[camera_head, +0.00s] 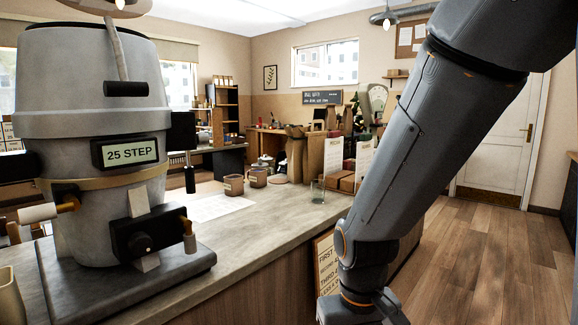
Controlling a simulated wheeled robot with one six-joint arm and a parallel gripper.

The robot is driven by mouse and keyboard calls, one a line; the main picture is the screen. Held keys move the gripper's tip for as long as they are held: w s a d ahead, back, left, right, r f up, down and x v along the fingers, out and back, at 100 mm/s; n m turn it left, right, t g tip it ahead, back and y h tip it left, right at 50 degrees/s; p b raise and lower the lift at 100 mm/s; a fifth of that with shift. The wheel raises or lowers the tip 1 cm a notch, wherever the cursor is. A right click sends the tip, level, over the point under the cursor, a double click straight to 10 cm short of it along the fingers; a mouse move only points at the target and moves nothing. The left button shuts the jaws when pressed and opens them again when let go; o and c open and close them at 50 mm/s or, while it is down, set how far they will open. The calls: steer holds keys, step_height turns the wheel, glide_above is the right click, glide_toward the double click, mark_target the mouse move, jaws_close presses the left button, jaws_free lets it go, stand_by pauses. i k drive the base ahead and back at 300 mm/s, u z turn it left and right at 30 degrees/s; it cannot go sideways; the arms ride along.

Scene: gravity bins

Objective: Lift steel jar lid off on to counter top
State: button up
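The counter top (262,226) is pale grey stone and runs from the near left to the middle of the view. No steel jar lid can be made out for certain. A small silvery vessel (264,162) stands far back on the counter, behind the brown mugs, too small to tell whether it is a lidded jar. My arm comes down from the upper right to a wrist at the bottom edge, in front of the counter's side. My gripper's fingers are below the picture, so what they hold is hidden.
A large grey machine (95,85) marked "25 STEP" stands on a dark base at the near left. Brown mugs (234,185), a glass (317,191), paper (213,207) and paper bags (314,153) stand or lie farther back. Wooden floor is open at right.

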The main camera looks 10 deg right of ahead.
mark_target(259, 164)
steer(key=z, duration=0.15)
steer(key=k, duration=0.35)
steer(key=z, duration=1.2)
steer(key=i, duration=2.5)
steer(key=u, duration=1.45)
steer(key=i, duration=0.7)
steer(key=u, duration=0.65)
